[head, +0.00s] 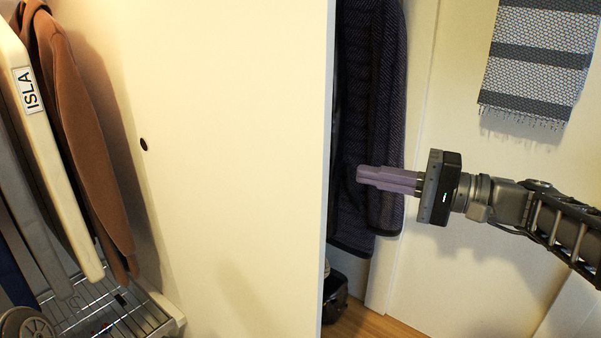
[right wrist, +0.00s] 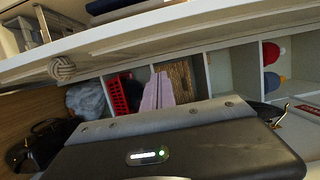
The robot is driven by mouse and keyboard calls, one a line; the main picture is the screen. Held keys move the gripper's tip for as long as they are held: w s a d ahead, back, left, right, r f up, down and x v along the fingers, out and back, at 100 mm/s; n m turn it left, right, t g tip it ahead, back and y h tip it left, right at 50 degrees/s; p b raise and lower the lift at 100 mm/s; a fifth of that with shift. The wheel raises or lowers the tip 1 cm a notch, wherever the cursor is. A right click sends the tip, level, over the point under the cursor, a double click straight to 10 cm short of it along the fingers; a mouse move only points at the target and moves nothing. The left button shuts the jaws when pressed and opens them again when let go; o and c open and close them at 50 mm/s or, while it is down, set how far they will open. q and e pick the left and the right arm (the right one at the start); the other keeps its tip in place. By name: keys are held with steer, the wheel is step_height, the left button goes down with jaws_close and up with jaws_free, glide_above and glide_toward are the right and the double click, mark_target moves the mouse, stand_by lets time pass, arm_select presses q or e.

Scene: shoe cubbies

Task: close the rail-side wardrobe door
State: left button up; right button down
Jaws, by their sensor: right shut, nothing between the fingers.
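A broad cream upright panel (head: 235,150) fills the middle of the head view, with a small dark round spot on its left part. I cannot tell for certain whether it is the wardrobe door or a side wall. Right of its edge is an opening with a dark patterned coat (head: 365,120) hanging inside. My right gripper (head: 360,178) has its purple fingers shut and empty, in front of the coat and right of the panel edge. Its fingers also show in the right wrist view (right wrist: 157,92). There, a white panel (right wrist: 150,38) carries a round knotted knob (right wrist: 62,68). My left gripper is out of view.
Coats, one tagged ISLA (head: 28,90), hang at left above a wire rack (head: 100,310). A striped towel (head: 540,60) hangs at right. A black bag (head: 335,285) is low in the opening. The right wrist view shows cubbies with a red basket (right wrist: 124,92) and hats (right wrist: 271,54).

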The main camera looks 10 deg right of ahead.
mark_target(302, 176)
steer(key=w+a+p, duration=0.1)
steer(key=a, duration=0.2)
steer(key=w+a+p, duration=0.1)
steer(key=a, duration=0.3)
steer(key=w+a+p, duration=0.1)
steer(key=a, duration=0.3)
steer(key=shift+a, duration=0.2)
steer(key=shift+s+f, duration=0.1)
